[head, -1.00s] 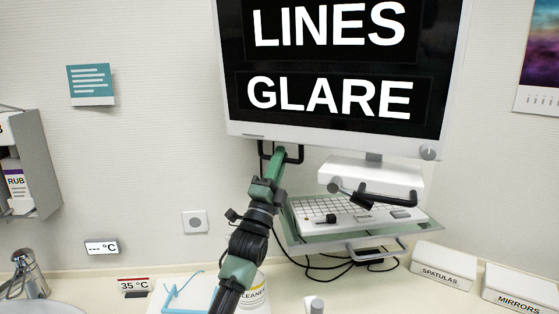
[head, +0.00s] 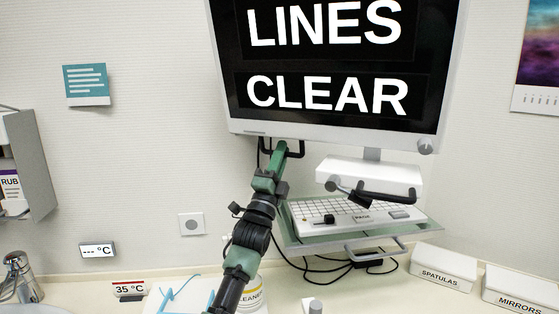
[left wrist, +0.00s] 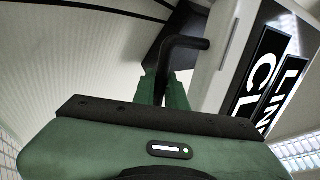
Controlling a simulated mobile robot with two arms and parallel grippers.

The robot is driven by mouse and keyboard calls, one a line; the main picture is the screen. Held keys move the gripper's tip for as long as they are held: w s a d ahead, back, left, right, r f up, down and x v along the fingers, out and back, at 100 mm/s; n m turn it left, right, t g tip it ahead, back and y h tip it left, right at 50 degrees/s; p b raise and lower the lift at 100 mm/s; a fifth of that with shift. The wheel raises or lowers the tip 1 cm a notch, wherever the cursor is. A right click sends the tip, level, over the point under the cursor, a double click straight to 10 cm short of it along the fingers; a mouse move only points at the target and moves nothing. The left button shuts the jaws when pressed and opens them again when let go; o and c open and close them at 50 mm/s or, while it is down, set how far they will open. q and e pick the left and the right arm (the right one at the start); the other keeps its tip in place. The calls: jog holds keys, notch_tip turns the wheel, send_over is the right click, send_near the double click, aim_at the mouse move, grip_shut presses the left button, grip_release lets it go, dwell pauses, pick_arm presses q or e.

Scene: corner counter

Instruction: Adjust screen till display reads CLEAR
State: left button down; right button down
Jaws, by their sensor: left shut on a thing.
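The screen (head: 335,131) hangs on the wall in a white frame. Its black display (head: 325,66) reads LINES above and CLEAR below; the top is cut off. A black handle (head: 295,150) sticks out under the screen's lower left edge. My left gripper (head: 280,152) reaches up from below and is shut on this handle. In the left wrist view the green fingers (left wrist: 165,88) close around the bent black handle (left wrist: 185,43), and part of the display shows sideways at the right. My right gripper is not in view.
Below the screen are a white box (head: 368,172) with a dark handle and a keyboard on a glass tray (head: 430,226). Labelled boxes, SPATULAS (head: 443,266) and MIRRORS (head: 525,292), stand at right. A tap (head: 20,278) is at left; cables hang under the tray.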

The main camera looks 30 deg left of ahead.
pick_arm(q)
jog(key=c, duration=1.5)
grip_release()
jog(key=shift+f, duration=0.1)
jog(key=shift+o, duration=0.2)
jog(key=b+v, duration=0.1)
jog(key=v, duration=0.6)
jog(key=shift+s+f, duration=0.25)
jog(key=shift+s, duration=0.1)
